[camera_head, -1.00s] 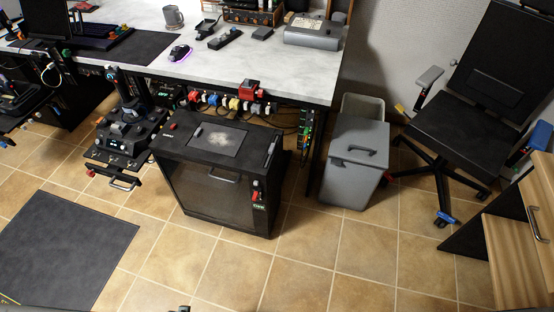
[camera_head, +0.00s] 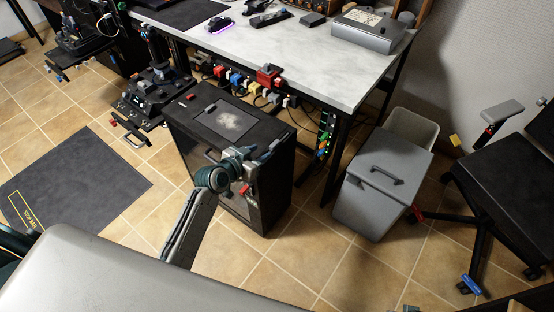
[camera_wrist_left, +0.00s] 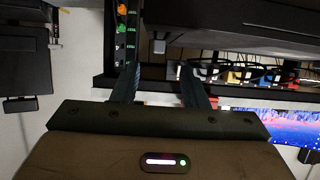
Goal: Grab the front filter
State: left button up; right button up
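The black computer case (camera_head: 275,195) stands on the tiled floor beside the desk. A grey, dusty rectangular panel (camera_head: 228,121) lies on its top, with a handle on the side below it. I cannot tell for sure which part is the front filter. My left gripper (camera_head: 268,150) is over the case's near side, beyond the dusty panel's lower right. It hides part of the case's upper edge. In the left wrist view its two fingers (camera_wrist_left: 160,85) are apart with nothing between them. My right gripper is not clearly in view.
The white desk (camera_head: 300,60) with hanging plugs and cables stands behind the case. A grey lidded bin (camera_head: 380,190) and a black chair (camera_head: 510,190) are on the right. A dark floor mat (camera_head: 75,185) lies left. Tiles before the case are clear.

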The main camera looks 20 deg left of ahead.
aim_at(273, 145)
pick_arm(q)
jog(key=x, duration=0.6)
jog(key=shift+w+d+f, duration=0.1)
jog(key=shift+w+d, duration=0.15)
jog(key=shift+w, duration=0.05)
jog(key=shift+c, duration=0.2)
grip_shut()
